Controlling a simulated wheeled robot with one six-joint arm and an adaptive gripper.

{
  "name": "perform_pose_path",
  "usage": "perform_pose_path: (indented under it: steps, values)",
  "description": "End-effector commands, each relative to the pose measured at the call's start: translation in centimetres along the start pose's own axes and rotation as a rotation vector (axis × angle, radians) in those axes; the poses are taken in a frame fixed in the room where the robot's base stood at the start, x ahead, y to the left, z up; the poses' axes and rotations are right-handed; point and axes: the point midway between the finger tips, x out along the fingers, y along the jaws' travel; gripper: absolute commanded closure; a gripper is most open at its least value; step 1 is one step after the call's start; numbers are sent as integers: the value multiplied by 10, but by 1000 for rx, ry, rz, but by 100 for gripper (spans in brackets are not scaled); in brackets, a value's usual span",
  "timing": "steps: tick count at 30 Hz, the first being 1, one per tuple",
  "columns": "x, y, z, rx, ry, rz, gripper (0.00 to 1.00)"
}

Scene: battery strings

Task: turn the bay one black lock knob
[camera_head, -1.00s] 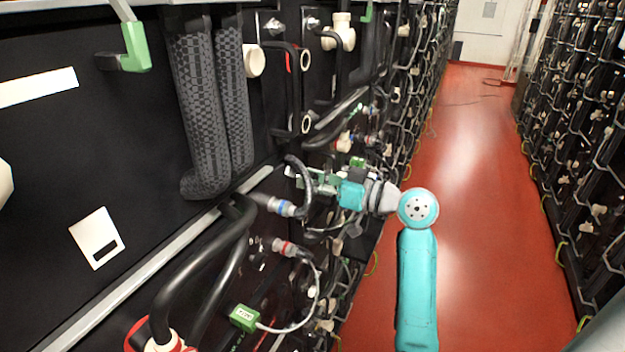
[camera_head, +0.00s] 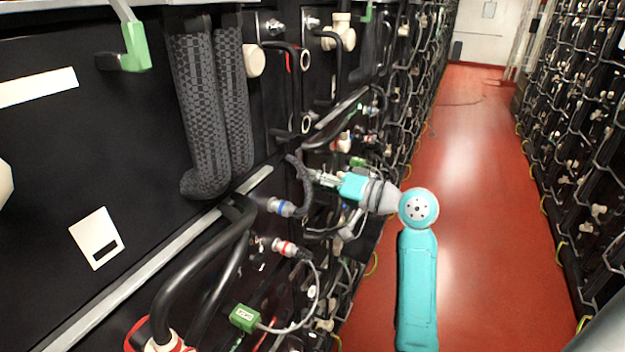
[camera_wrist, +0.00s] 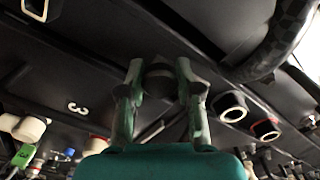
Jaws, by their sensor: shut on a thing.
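In the wrist view a round black lock knob (camera_wrist: 160,82) sits on a dark panel. My gripper (camera_wrist: 159,74) has one green-grey finger on each side of it and is shut on it. The head view shows my gripper (camera_head: 318,176) from behind, reaching left to the rack front. The knob cannot be made out there, as the gripper and cables cover it. No bay-one label is readable.
Two connector cables, one blue-ringed (camera_head: 281,207) and one red-ringed (camera_head: 285,247), stick out just below and left of my gripper. Thick black hoses (camera_head: 206,110) hang at the left. The red aisle floor (camera_head: 466,190) is free.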

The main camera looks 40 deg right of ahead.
Motion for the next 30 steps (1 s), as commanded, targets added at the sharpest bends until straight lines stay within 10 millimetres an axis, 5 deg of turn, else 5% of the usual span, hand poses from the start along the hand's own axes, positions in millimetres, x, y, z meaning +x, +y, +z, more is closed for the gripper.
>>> perform_pose_path:
  steps: [21, 22, 24, 30]
  values:
    - [0, 1, 0, 72, 0, 1, 100]
    - [0, 1, 0, 72, 0, 1, 58]
    - [0, 1, 0, 71, 0, 1, 41]
    - [0, 0, 0, 71, 0, 1, 40]
